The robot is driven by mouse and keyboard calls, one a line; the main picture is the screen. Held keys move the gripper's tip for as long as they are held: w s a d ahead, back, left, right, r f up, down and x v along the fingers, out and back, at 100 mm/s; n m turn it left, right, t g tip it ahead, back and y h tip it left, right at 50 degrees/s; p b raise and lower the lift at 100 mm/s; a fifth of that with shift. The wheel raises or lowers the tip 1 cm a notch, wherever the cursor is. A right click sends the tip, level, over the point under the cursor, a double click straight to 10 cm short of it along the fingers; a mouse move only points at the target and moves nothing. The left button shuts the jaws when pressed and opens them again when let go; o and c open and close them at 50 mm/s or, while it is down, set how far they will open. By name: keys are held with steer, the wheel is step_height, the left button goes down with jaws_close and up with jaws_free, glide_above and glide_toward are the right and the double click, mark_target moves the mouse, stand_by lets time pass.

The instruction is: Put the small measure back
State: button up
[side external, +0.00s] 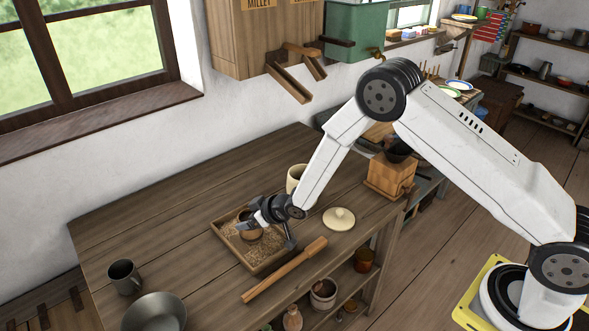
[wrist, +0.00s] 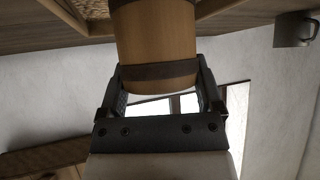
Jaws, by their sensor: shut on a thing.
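The small measure (side external: 248,232) is a wooden cup. In the wrist view the measure (wrist: 155,40) has dark bands and sits between the two fingers. My gripper (side external: 262,218) is shut on it, also seen in the wrist view (wrist: 160,88). The measure is at the shallow wooden tray (side external: 232,245), which holds brown grain (side external: 262,254). I cannot tell whether the measure touches the grain or hangs just above it. Its mouth and contents are hidden.
A wooden stick (side external: 284,271) lies in front of the tray. A cream jar (side external: 295,176) and round lid (side external: 339,218) are behind and right. A grinder (side external: 388,178) stands farther right. A grey mug (side external: 124,277) and metal bowl (side external: 154,313) are left. Wooden chutes (side external: 289,84) hang above.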

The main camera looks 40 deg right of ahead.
steer(key=shift+f, duration=0.2)
steer(key=o, duration=1.2)
steer(key=shift+s+d+r, duration=0.2)
steer(key=shift+s+r, duration=0.25)
steer(key=shift+r, duration=0.05)
steer(key=shift+v, duration=5.4)
